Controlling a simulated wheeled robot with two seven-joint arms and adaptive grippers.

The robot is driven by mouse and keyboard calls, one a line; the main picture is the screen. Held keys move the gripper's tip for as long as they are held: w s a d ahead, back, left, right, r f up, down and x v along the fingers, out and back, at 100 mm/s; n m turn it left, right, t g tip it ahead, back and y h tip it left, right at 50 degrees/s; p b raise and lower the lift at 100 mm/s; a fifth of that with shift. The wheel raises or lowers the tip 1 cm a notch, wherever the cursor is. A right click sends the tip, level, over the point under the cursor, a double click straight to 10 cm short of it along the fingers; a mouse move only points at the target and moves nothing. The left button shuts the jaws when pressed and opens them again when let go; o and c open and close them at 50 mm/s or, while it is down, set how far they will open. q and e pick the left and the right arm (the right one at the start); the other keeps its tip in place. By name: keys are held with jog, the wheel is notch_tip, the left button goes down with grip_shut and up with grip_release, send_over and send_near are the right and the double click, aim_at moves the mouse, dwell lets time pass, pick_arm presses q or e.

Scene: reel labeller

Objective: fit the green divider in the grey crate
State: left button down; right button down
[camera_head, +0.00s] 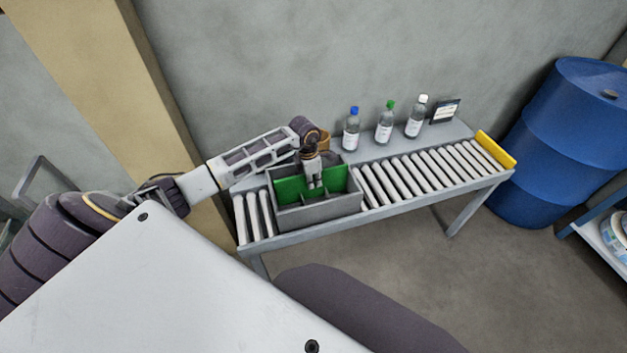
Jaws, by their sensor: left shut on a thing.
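The grey crate (318,213) sits on the left part of the roller conveyor. The green divider (289,189) shows inside the crate's walls, with green panels on both sides of my left gripper. My left gripper (314,186) comes down from above into the crate's opening and is shut on the green divider. Its fingers hide the middle of the divider. I cannot tell whether the divider touches the crate's floor. My right gripper is out of view.
The conveyor (415,170) has bare rollers right of the crate and a yellow end stop (495,149). Bottles with blue (352,130), green (385,123) and white caps (417,117) stand behind, beside a small dark panel (445,111). A blue barrel (555,140) stands right.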

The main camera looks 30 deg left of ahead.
pick_arm(q)
jog(key=shift+f, duration=0.1)
jog(key=c, duration=1.4)
grip_release()
jog(key=shift+c, duration=0.2)
jog(key=r, duration=0.7)
jog(key=s+a+r, duration=0.1)
jog(key=r, duration=0.2)
jog(key=shift+r, duration=0.95)
jog(key=shift+d, duration=0.1)
